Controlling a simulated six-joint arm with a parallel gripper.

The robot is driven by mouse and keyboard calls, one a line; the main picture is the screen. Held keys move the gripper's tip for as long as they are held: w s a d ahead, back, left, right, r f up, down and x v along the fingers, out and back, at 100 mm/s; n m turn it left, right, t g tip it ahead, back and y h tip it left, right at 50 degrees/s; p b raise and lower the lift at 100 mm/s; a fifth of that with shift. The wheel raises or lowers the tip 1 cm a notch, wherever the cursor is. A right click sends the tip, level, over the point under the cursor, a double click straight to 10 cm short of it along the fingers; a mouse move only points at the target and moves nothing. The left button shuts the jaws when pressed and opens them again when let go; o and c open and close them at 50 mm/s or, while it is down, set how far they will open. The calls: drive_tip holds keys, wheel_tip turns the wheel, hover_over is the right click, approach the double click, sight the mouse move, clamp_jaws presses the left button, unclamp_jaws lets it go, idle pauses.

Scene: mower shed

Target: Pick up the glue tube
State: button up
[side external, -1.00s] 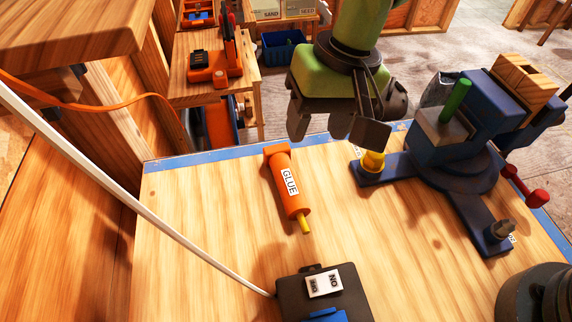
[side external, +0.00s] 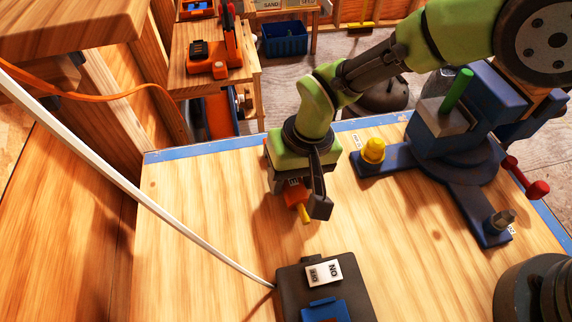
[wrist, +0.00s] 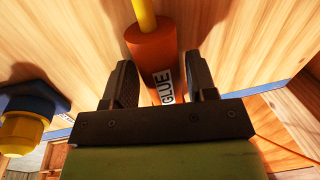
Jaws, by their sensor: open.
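The orange glue tube (wrist: 153,52), with a yellow nozzle and a white GLUE label, lies on the wooden bench top. In the side view my gripper (side external: 300,208) is low over it and hides most of it; the orange nozzle end of the tube (side external: 297,194) and the yellow nozzle show past the fingers. In the wrist view my gripper (wrist: 162,80) is open, with one finger on each side of the tube.
A blue vise (side external: 450,140) with a yellow knob (side external: 373,150) on its base stands right of my gripper. A black switch box (side external: 290,285) with a white cable (side external: 150,210) sits in front. Bare bench lies left of the tube.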

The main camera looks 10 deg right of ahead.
drive_tip(key=c, duration=0.4)
drive_tip(key=shift+o, duration=0.2)
wheel_tip(320, 180, up, 10)
idle(0.4)
drive_tip(key=shift+o, duration=0.4)
drive_tip(key=shift+c, duration=0.4)
